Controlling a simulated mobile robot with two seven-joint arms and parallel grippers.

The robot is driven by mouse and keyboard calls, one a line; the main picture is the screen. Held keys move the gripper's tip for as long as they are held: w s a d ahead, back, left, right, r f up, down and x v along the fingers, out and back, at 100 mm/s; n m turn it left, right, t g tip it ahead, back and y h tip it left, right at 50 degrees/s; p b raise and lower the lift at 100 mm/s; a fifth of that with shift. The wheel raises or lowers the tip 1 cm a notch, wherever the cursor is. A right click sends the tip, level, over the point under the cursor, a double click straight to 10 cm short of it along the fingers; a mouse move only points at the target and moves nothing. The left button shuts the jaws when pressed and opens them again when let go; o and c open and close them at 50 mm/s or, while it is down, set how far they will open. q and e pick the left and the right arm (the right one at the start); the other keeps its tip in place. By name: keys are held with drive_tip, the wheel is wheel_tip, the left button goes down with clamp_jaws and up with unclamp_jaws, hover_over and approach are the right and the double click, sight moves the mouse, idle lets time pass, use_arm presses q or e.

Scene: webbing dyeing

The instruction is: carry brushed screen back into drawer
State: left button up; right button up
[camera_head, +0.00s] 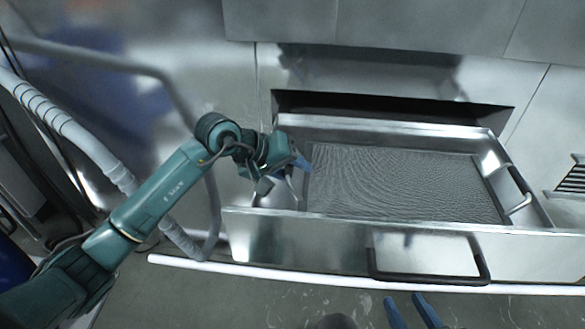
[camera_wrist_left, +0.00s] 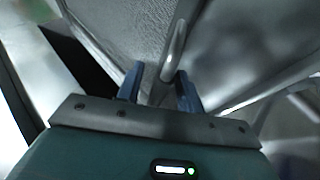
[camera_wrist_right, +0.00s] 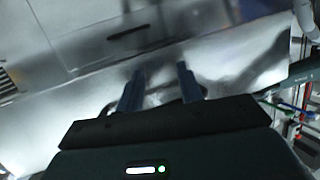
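The grey mesh screen (camera_head: 400,185) lies flat inside the open metal drawer (camera_head: 300,232). Its right bar handle (camera_head: 519,204) is free. My left gripper (camera_head: 284,178) is at the screen's left end. In the left wrist view its fingers (camera_wrist_left: 159,88) are apart, with the screen's curved handle (camera_wrist_left: 175,50) between them and visible gaps beside it. My right gripper (camera_head: 411,312) is just in front of the drawer's dark front handle (camera_head: 430,280). In the right wrist view its fingers (camera_wrist_right: 160,88) are apart, with part of that handle behind them.
The drawer sticks out from a metal cabinet (camera_head: 400,25) with a dark opening (camera_head: 390,108) behind it. A white rail (camera_head: 300,275) runs along the floor below the drawer. A grey hose (camera_head: 75,130) and pipes stand on the left. A slotted vent (camera_head: 573,180) is at right.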

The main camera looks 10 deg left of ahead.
use_arm(q)
drive_tip(key=v, duration=1.2)
